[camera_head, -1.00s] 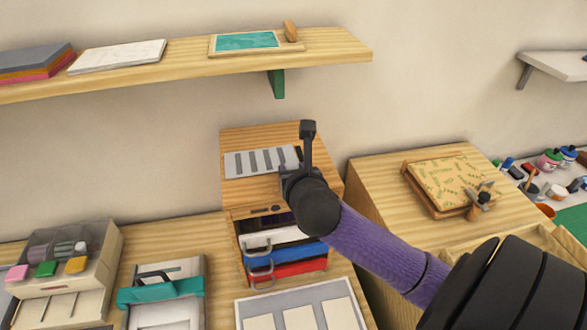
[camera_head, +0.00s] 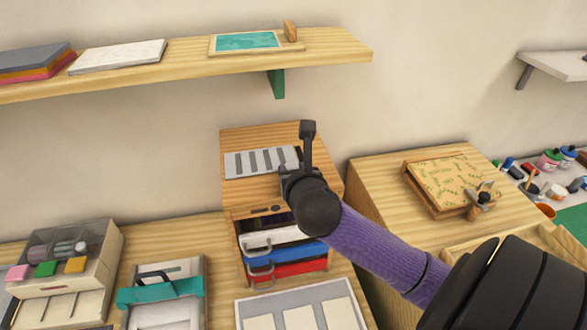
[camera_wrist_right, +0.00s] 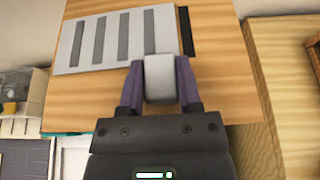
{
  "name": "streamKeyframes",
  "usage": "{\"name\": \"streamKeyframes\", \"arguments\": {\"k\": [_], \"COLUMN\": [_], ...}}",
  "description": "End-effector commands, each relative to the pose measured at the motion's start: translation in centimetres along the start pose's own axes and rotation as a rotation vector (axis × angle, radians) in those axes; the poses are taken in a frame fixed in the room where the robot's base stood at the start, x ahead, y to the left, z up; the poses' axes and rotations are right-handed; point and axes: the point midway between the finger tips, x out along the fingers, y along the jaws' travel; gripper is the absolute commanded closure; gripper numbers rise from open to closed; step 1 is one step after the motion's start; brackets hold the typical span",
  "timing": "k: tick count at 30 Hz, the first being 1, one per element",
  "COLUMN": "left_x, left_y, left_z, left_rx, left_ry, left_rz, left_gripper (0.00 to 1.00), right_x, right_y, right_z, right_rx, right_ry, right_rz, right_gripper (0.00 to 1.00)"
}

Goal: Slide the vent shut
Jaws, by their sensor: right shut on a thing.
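The vent is a light grey slotted plate (camera_head: 258,162) on top of a wooden cabinet (camera_head: 242,134). Its dark slots show in the right wrist view (camera_wrist_right: 115,38). A black strip lies just beyond the plate's right end. My right gripper (camera_wrist_right: 160,80) is shut on a pale grey knob (camera_wrist_right: 160,77) at the plate's near right edge. In the head view my right wrist hides the knob and that end of the plate. My left gripper is not in view.
A wooden box (camera_head: 450,185) with a patterned lid stands to the right. A shelf (camera_head: 340,44) runs above. A teal-barred press (camera_head: 160,291) stands at the lower left.

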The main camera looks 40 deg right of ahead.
Motion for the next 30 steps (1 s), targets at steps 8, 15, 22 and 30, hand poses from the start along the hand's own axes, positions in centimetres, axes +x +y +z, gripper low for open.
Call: {"name": "streamKeyframes", "arguments": {"k": [8, 15, 22, 30], "left_x": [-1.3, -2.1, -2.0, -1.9], "left_y": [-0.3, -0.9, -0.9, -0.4], "left_z": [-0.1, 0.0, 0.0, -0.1], "left_rx": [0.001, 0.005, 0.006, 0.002], "left_ry": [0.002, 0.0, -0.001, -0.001], "left_rz": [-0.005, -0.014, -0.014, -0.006], "left_gripper": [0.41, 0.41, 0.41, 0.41], "right_x": [-0.1, 0.0, 0.0, 0.0], "right_y": [-2.4, -4.6, -4.6, -4.6], "right_z": [0.1, 0.0, 0.0, 0.0], "right_rx": [-0.006, -0.002, -0.001, -0.001], "right_ry": [0.004, 0.002, 0.001, 0.0], "right_rz": [-0.008, 0.0, -0.001, 0.0], "right_gripper": [1.0, 1.0, 1.0, 0.21]}}
